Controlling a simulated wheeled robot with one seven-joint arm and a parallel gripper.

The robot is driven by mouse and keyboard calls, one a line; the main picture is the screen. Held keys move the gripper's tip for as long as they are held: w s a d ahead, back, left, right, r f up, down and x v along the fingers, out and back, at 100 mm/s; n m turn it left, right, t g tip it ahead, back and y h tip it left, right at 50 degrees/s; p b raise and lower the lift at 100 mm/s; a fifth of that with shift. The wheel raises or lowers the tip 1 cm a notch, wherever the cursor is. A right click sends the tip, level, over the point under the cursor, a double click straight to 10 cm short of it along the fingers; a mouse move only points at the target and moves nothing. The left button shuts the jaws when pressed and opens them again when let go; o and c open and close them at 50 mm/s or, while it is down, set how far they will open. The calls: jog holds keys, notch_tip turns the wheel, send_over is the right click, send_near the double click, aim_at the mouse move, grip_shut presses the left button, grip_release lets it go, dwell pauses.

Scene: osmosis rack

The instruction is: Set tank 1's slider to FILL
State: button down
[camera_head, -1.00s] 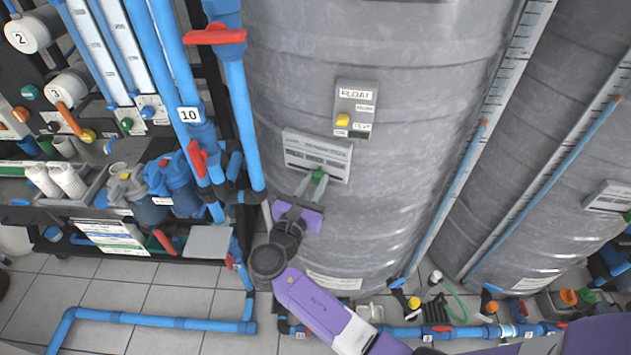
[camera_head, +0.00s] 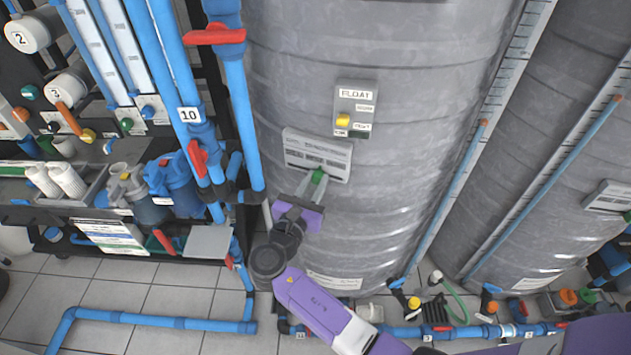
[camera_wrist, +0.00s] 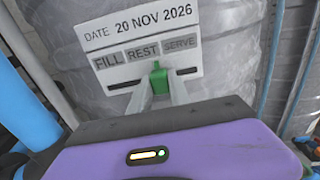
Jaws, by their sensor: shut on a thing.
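A large grey ribbed tank (camera_head: 400,185) stands in front of me; I see no tank number on it. Its white slider plate (camera_head: 305,150) carries the labels FILL, REST and SERVE from left to right, legible on the plate (camera_wrist: 120,40) in the wrist view. The green slider knob (camera_wrist: 158,80) sits in the slot below the labels, near mid-slot, about under REST and slightly toward SERVE. My gripper (camera_head: 318,177) is shut on the knob, one finger on each side. The fingers hide part of the slot.
A float switch box (camera_head: 355,108) with a yellow knob is above the plate. Blue pipes with red valve handles (camera_head: 215,36) rise close on the left. A second grey tank (camera_head: 555,150) stands on the right. Low blue piping (camera_head: 150,321) runs along the floor.

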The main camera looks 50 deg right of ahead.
aim_at(307, 169)
jog(key=shift+w+a+b, duration=0.15)
jog(key=shift+w+a, duration=0.2)
jog(key=shift+w, duration=0.55)
jog(key=shift+w+a+b, duration=0.15)
jog(key=shift+w+a, duration=0.15)
jog(key=shift+w, duration=0.6)
jog(key=c, duration=1.2)
grip_release()
jog(key=v, duration=0.7)
jog(key=shift+s+a+b, duration=0.15)
jog(key=shift+a+b, duration=0.15)
jog(key=shift+a, duration=0.05)
